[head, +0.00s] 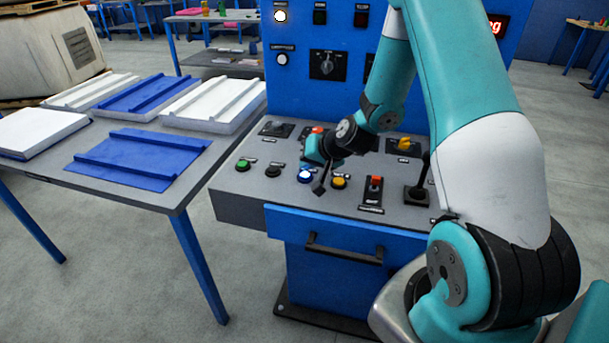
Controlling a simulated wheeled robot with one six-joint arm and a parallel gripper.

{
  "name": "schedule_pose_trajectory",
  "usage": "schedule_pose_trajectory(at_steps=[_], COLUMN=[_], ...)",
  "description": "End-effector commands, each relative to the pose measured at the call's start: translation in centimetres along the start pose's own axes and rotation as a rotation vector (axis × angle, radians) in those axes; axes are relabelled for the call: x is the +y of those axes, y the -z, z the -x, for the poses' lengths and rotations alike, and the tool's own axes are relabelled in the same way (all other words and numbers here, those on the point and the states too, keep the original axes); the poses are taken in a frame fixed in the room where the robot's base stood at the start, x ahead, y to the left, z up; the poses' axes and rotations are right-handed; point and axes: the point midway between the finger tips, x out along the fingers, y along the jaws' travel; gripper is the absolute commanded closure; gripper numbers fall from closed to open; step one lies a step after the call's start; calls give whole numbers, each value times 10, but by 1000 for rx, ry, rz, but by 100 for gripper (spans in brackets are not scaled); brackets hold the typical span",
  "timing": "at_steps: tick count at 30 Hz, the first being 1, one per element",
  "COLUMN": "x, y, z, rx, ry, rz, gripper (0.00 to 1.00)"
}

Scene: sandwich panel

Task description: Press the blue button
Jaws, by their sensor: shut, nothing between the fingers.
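The blue button (305,176) sits on the sloped grey control panel, in a row with a green button (243,165), a black button (273,171) and a yellow button (339,182). I cannot tell whether the fingertips touch the panel.
A red switch (375,184) and a black joystick (419,190) stand to the right on the panel. A blue upright board (330,100) with dials rises behind. A table (180,200) with blue and white panels stands at left. A drawer handle (343,250) is below.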

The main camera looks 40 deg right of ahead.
Motion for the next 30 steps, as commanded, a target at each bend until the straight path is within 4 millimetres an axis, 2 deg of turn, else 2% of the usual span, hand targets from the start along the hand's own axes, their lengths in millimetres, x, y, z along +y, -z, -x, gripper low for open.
schedule_pose_trajectory(at_steps=[30], x=[4], y=[-4], z=[-7], rx=[0], ry=[0], rz=[0], gripper=[100])
